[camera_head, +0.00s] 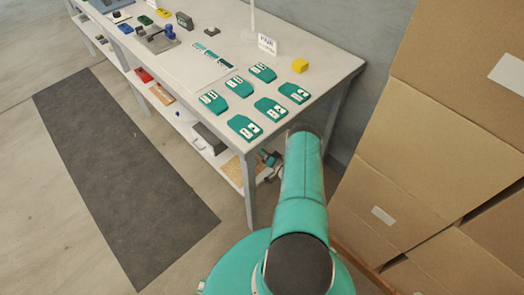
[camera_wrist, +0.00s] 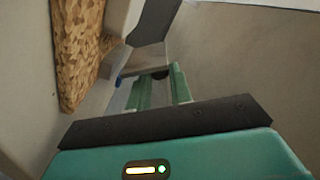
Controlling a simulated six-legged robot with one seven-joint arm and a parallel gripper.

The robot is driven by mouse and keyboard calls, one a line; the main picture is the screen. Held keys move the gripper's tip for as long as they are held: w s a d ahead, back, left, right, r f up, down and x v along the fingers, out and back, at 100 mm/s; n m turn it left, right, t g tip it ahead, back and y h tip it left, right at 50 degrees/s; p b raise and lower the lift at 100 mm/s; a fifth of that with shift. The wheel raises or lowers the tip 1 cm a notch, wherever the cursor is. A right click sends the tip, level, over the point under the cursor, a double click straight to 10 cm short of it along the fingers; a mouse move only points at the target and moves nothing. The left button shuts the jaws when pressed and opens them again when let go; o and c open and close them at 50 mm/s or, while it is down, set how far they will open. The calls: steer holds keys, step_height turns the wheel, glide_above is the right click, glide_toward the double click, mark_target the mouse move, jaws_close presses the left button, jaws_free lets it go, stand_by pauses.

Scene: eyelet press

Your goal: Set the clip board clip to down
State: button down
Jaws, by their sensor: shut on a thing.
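My gripper (camera_head: 268,158) is low beside the near end of the table, by the lower shelf, partly hidden by my arm. In the wrist view its two green fingers (camera_wrist: 161,88) are close together, shut on a small dark thing (camera_wrist: 160,73). I cannot tell what that thing is. A tan, speckled board (camera_head: 234,170) lies on the lower shelf to the left of the gripper. A similar speckled surface (camera_wrist: 78,50) shows at upper left in the wrist view. An orange-brown board (camera_head: 161,93) lies farther along the shelf. I cannot make out a clip on either board.
A grey box (camera_head: 210,138) and a red thing (camera_head: 143,75) are on the shelf. Cardboard boxes (camera_head: 390,150) stand right. A dark mat (camera_head: 125,165) lies left.

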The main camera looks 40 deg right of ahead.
steer(key=n, duration=0.1)
steer(key=a+n, duration=0.1)
steer(key=n, duration=0.1)
steer(key=a+n, duration=0.1)
steer(key=n, duration=0.1)
steer(key=shift+f, duration=0.25)
steer(key=shift+a+f+n, duration=0.2)
steer(key=shift+a+n, duration=0.05)
steer(key=shift+n, duration=0.7)
steer(key=shift+a+f+n, duration=0.2)
steer(key=shift+n, duration=0.7)
steer(key=shift+a+f+n, duration=0.2)
steer(key=shift+a+n, duration=0.05)
steer(key=shift+n, duration=0.7)
steer(key=c, duration=1.3)
jaws_free()
steer(key=shift+s, duration=0.15)
steer(key=s, duration=1.3)
steer(key=shift+s+d, duration=0.2)
steer(key=shift+s, duration=0.15)
steer(key=shift+w, duration=0.1)
